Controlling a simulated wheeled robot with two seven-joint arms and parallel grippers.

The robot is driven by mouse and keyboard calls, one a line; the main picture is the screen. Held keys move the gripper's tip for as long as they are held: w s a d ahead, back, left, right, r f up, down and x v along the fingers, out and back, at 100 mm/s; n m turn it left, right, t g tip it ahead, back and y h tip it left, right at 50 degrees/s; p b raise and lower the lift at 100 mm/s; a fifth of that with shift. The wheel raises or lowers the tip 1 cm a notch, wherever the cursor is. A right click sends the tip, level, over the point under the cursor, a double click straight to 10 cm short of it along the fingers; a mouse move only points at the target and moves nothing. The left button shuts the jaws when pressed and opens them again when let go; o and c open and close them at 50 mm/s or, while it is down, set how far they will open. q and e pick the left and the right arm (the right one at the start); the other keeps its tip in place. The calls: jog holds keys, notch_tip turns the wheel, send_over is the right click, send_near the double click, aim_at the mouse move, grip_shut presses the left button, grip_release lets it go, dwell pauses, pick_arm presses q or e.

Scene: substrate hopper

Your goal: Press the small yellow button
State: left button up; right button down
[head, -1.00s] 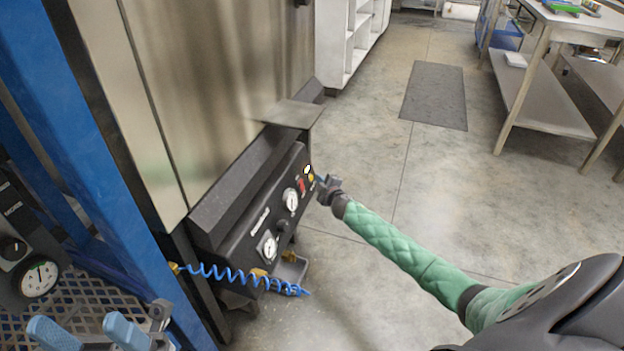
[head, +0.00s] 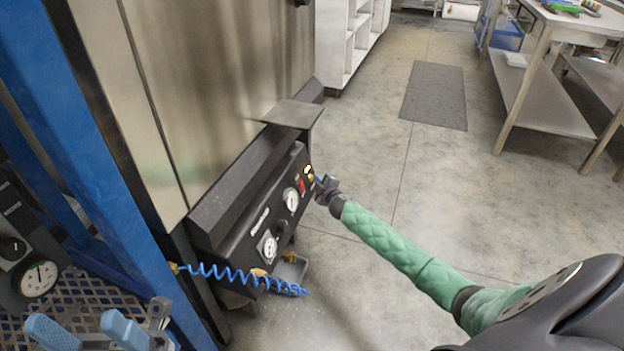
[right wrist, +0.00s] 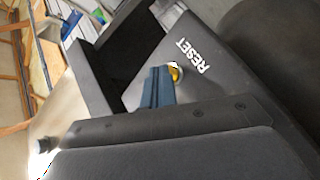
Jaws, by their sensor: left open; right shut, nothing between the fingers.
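The small yellow button (head: 308,171) is at the far end of the black control panel (head: 240,230). In the right wrist view the yellow button (right wrist: 175,73) shows beside the white RESET label, partly covered by my blue fingertips. My right gripper (head: 318,183) is shut and empty, with its tips (right wrist: 165,80) at the button. I cannot tell whether they touch it. My left gripper (head: 88,332) is open and empty at the lower left, away from the panel.
The panel also carries a red switch (head: 301,186) and round gauges (head: 291,200). A coiled blue hose (head: 235,275) hangs in front of it. A blue post (head: 105,170) stands at left. A metal ledge (head: 292,114) sticks out above the button.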

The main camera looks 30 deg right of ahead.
jog(key=shift+w+a, duration=0.15)
dwell(0.6)
jog(key=shift+s+d+r+p, duration=0.2)
jog(key=shift+s+d+p, duration=0.15)
jog(key=shift+s+d, duration=0.2)
jog(key=shift+s, duration=0.15)
